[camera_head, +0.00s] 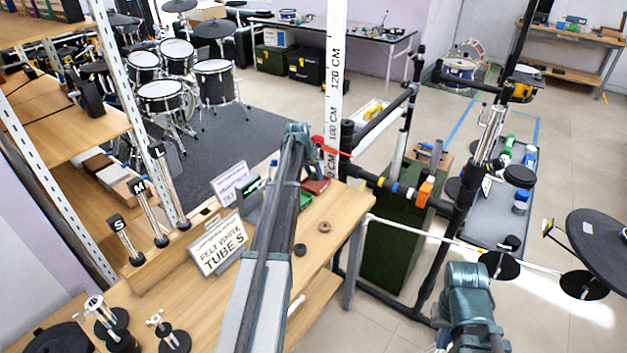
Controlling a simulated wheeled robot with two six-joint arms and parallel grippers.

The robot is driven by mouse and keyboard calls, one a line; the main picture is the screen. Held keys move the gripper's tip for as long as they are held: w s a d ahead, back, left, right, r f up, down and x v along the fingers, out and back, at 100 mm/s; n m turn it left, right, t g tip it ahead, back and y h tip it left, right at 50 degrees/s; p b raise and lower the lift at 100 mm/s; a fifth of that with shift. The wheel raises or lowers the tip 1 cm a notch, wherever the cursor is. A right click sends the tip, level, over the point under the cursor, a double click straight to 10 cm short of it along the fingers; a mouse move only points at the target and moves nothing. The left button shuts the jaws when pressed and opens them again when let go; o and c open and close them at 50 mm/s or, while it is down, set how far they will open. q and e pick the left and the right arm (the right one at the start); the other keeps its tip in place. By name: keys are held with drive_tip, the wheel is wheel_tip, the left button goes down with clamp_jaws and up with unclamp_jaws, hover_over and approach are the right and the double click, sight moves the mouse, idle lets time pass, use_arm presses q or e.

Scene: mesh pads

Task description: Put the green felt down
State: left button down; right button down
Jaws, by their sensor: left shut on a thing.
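My left arm reaches up the middle of the view over the wooden bench (335,225). Its far end, by the left gripper (298,131), is near the measuring post; the fingertips cannot be made out clearly. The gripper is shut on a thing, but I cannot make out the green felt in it. My right arm shows at the lower right, with its gripper not visible. A brown ring (325,228) and a dark ring (300,250) lie on the bench right of my left arm.
Short posts marked S (118,224) and M (138,188) stand on a wooden base at left. A second sign (231,183) stands behind. A white measuring post (335,80) and a black rack (455,215) with coloured rings rise at right. Drums (162,97) stand behind.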

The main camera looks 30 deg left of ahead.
sight(312, 176)
use_arm(q)
drive_tip(key=shift+w+a+f+b, duration=0.15)
drive_tip(key=shift+w+f+b, duration=0.05)
drive_tip(key=shift+f+b, duration=0.75)
drive_tip(key=shift+w+a+f+b, duration=0.15)
drive_tip(key=shift+w+f+b, duration=0.05)
drive_tip(key=shift+f+b, duration=0.7)
drive_tip(key=shift+f, duration=0.15)
drive_tip(key=c, duration=0.6)
unclamp_jaws()
drive_tip(key=p+v, duration=1.1)
drive_tip(key=v, duration=0.1)
drive_tip(key=shift+r, duration=0.25)
